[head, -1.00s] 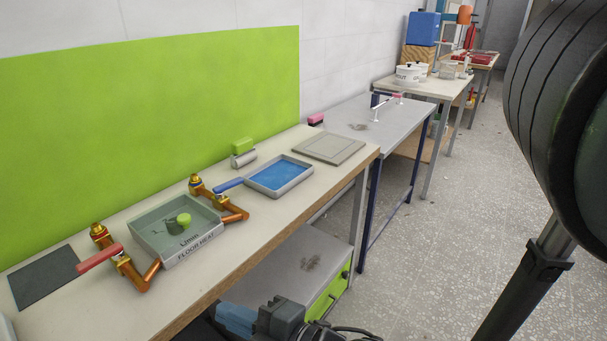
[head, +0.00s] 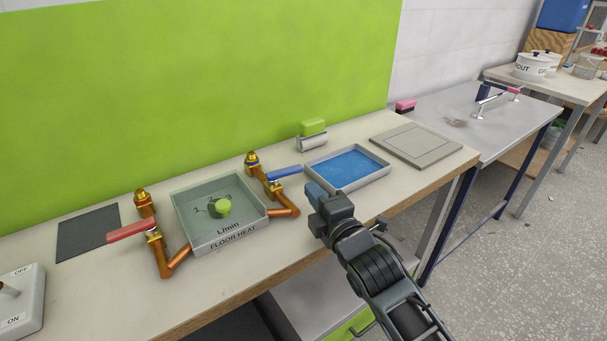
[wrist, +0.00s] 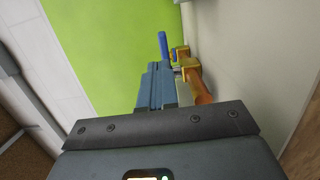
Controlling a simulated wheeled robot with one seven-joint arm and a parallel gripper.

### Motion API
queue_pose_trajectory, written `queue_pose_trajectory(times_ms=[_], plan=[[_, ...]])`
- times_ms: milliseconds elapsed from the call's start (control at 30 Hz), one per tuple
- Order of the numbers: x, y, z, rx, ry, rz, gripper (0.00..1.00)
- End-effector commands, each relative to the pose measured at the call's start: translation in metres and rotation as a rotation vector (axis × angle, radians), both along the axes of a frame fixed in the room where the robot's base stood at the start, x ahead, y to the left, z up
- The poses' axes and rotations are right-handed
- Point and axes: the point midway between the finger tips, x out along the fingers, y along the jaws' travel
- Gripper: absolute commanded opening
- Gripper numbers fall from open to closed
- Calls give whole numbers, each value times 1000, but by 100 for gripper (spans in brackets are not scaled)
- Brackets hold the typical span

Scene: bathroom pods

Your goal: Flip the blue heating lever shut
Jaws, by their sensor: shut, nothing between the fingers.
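The blue lever (head: 284,173) sits on the brass and copper valve (head: 268,180) at the right side of the floor heat box (head: 222,212). Its handle sticks out to the right, toward the blue tray. My gripper (head: 314,190) is shut and empty, just right of and in front of the valve, apart from the lever as far as I can tell. In the wrist view the blue lever (wrist: 164,45) stands beyond my shut blue fingers (wrist: 156,82), with the brass valve (wrist: 182,62) and copper pipe (wrist: 200,88) to their right.
A red lever (head: 131,229) is on the left valve. A tray with a blue surface (head: 378,173) lies close behind my gripper. A green-topped roller (head: 312,133), a dark mat (head: 88,232) and a switch box (head: 22,300) are also on the bench.

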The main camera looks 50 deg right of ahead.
Motion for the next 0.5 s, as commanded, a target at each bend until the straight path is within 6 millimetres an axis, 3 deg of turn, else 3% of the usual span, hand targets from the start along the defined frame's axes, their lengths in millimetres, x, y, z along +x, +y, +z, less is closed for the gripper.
queue_pose_trajectory(times_ms=[200,500], plan=[[35,-17,2,1,-2,0,0],[56,-27,0,0,-1,-1,0]])
